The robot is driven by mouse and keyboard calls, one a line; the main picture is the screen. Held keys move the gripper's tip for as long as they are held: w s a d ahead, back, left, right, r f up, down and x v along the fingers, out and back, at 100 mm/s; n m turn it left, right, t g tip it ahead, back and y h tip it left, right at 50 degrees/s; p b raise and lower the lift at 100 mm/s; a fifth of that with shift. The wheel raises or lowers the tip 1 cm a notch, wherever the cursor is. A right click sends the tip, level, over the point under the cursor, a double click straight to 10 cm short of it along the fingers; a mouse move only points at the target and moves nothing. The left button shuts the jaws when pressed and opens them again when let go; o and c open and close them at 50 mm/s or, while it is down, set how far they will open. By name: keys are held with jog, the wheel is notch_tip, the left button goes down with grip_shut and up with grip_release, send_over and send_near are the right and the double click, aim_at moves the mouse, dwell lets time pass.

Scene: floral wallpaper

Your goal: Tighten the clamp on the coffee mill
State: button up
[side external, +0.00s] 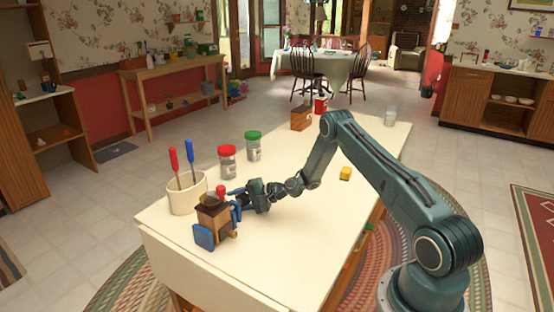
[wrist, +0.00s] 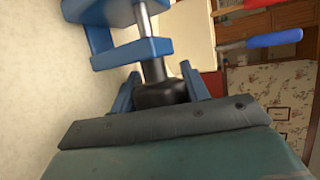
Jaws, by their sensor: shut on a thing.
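The coffee mill (side external: 211,217) is a small brown wooden box with a dark top, near the table's front left corner. A blue clamp (side external: 204,237) is against its front; in the wrist view the blue clamp frame (wrist: 130,53) shows close up, with a grey metal screw (wrist: 145,22) and a black knob (wrist: 163,93) on the screw's end. My gripper (side external: 238,204) reaches in from the right, beside the mill. In the wrist view its blue fingers (wrist: 160,84) are on either side of the black knob, shut on it. The clamp's contact with the mill is hidden.
A cream crock (side external: 188,195) holding a red-handled and a blue-handled tool stands just behind the mill. A red-lidded jar (side external: 228,162) and a green-lidded jar (side external: 253,147) are farther back. A yellow block (side external: 345,173) lies right. The table's front right is clear.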

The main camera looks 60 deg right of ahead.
jog(key=shift+f+g, duration=0.1)
jog(key=shift+g, duration=0.2)
jog(key=o, duration=0.7)
jog(key=shift+s+d, duration=0.1)
jog(key=shift+s, duration=0.05)
jog(key=v, duration=1.3)
jog(key=shift+s+r, duration=0.2)
jog(key=shift+d, duration=0.1)
jog(key=o, duration=0.3)
